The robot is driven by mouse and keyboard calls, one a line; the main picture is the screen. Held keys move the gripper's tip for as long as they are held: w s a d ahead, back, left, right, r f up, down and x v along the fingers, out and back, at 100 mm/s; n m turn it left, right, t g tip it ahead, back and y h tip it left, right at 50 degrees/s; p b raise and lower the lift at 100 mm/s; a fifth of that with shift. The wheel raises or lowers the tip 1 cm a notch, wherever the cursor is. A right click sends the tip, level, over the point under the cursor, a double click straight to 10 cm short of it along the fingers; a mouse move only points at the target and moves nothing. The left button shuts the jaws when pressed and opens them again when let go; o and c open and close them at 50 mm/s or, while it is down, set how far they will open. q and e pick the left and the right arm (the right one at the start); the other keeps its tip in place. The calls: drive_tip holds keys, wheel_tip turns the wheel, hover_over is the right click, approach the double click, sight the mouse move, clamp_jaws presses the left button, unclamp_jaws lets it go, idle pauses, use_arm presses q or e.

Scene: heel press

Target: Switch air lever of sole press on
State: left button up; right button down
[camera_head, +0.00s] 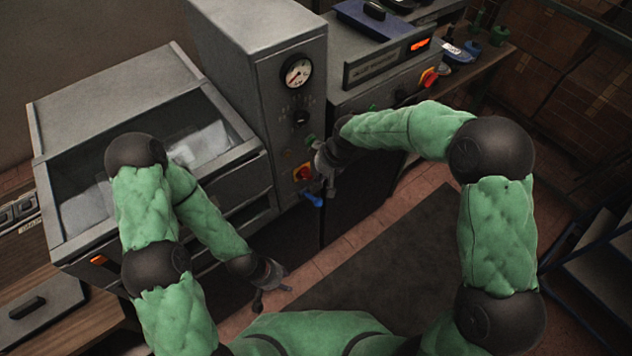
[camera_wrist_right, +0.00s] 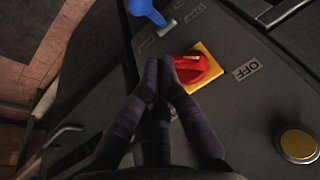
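The blue air lever (camera_head: 313,199) sticks out low on the front of the tall grey press cabinet (camera_head: 265,80). It also shows at the top edge of the right wrist view (camera_wrist_right: 147,10), partly cut off by the frame. My right gripper (camera_head: 326,178) is in front of the cabinet, close to the lever. In the right wrist view its fingertips (camera_wrist_right: 161,70) are together, with nothing seen between them, beside the red rotary switch (camera_wrist_right: 195,68). I cannot tell whether they touch it. My left gripper (camera_head: 272,292) is open and empty, low over the floor.
The red switch sits on a yellow plate near an OFF label (camera_wrist_right: 246,69). A pressure gauge (camera_head: 296,74) is higher on the cabinet. A grey box machine (camera_head: 120,90) stands left. A dark mat (camera_head: 390,255) lies on the open floor.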

drive_tip(key=b, duration=0.1)
approach(309, 194)
drive_tip(key=x, duration=0.5)
drive_tip(key=shift+a+f, duration=0.1)
drive_tip(key=shift+f, duration=0.05)
drive_tip(key=shift+b, duration=0.3)
